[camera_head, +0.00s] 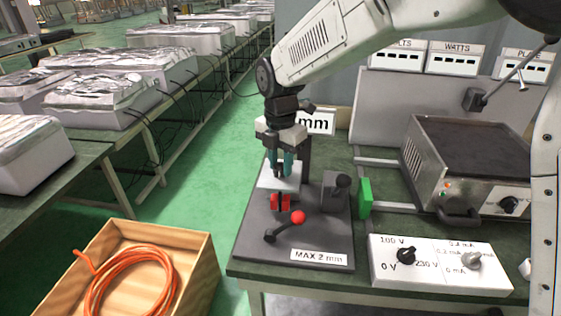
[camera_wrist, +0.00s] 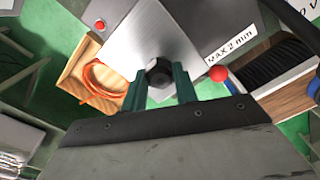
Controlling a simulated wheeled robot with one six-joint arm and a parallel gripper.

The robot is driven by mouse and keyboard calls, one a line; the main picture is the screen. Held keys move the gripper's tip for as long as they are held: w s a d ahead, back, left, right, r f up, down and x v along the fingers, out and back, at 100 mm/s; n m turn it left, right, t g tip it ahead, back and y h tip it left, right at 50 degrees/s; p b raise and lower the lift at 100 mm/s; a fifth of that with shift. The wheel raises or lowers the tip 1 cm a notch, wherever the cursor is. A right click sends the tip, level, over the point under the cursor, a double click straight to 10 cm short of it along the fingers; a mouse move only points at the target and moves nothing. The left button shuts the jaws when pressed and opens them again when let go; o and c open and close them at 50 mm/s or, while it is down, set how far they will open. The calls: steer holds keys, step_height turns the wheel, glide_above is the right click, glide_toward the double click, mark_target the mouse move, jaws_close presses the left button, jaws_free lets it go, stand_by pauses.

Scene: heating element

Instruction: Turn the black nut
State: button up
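The black nut (camera_wrist: 158,72) shows in the wrist view as a dark hexagonal piece on a pale grey surface. My gripper (camera_wrist: 160,76) has two teal fingers, one on each side of the nut. The fingers stand apart; I see no clear grip on the nut, and whether they touch it is hard to tell. In the head view my gripper (camera_head: 281,168) points down over the back of the dark bending fixture (camera_head: 318,225), above its pale plate. The nut cannot be made out there.
A red-ball lever (camera_head: 298,217), red blocks (camera_head: 280,202) and a green block (camera_head: 365,198) are close by. A control box (camera_head: 440,264) and a hot-plate unit (camera_head: 465,165) stand to the right. A wooden crate (camera_head: 195,275) with orange cable is at lower left.

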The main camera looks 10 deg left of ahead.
steer(key=shift+m, duration=0.3)
